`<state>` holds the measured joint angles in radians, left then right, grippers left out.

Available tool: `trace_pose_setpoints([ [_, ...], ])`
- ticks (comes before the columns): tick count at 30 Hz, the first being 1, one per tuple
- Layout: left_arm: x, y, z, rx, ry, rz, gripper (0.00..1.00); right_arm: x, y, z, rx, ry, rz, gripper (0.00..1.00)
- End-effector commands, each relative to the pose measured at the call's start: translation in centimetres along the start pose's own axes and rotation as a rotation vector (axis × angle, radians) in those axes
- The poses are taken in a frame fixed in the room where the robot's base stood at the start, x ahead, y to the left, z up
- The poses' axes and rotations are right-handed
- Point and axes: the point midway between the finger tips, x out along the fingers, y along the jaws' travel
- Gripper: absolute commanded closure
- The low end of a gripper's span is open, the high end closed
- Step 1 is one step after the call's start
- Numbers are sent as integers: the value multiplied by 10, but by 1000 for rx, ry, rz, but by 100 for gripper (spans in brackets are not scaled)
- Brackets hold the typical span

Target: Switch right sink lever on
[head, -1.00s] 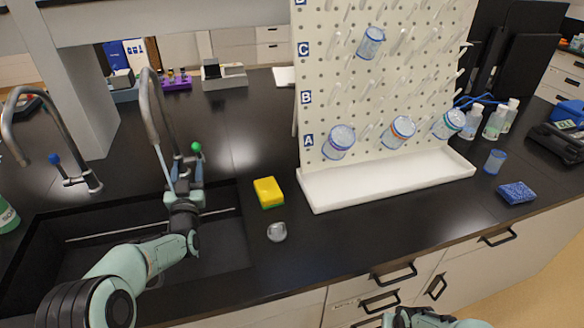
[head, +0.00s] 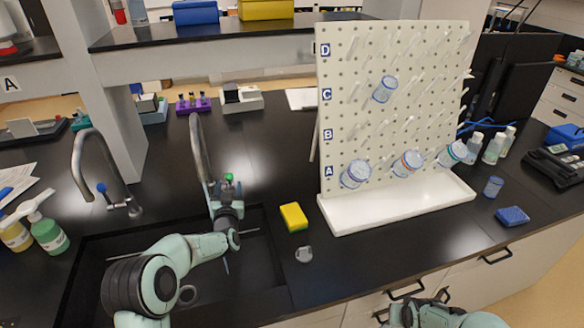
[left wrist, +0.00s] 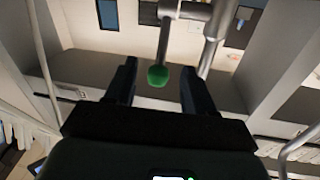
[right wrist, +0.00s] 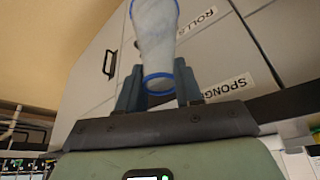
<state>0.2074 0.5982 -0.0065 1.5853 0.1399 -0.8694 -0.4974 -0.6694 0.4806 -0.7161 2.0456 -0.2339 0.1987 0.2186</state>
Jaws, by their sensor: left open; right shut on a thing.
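The right sink tap has a tall grey curved spout (head: 198,148) and a lever with a green knob (head: 229,178). My left gripper (head: 222,190) is at this lever, above the back of the sink. In the left wrist view the green knob (left wrist: 158,76) appears between the two open, dark fingers, with a gap on both sides. Whether a finger touches the lever is not clear. My right gripper (right wrist: 158,90) is shut on a clear container with blue rims (right wrist: 156,45). The head view shows only my right arm at the bottom edge.
A yellow-green sponge (head: 294,217) and a small clear item (head: 304,255) lie right of the sink. The pegboard (head: 350,100) with several containers stands further right. Bottles (head: 48,232) stand far left.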

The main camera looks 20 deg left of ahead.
Motion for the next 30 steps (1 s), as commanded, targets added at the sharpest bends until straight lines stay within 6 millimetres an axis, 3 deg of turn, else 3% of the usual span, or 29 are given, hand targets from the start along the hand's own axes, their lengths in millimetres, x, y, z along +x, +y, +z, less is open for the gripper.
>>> trace_pose_setpoints([
  [3,26,0,-6,-1,3,-1,46,-18,0,-18,0,16,0,100],
  [9,55,0,-6,-1,3,0,46,-35,0,-38,0,34,0,100],
  [23,65,0,-1,0,1,1,46,-40,0,-44,0,40,0,100],
  [28,65,0,-1,0,1,0,98,-40,0,-44,0,40,0,100],
  [30,65,0,-1,0,2,0,100,-40,0,-44,0,40,0,100],
])
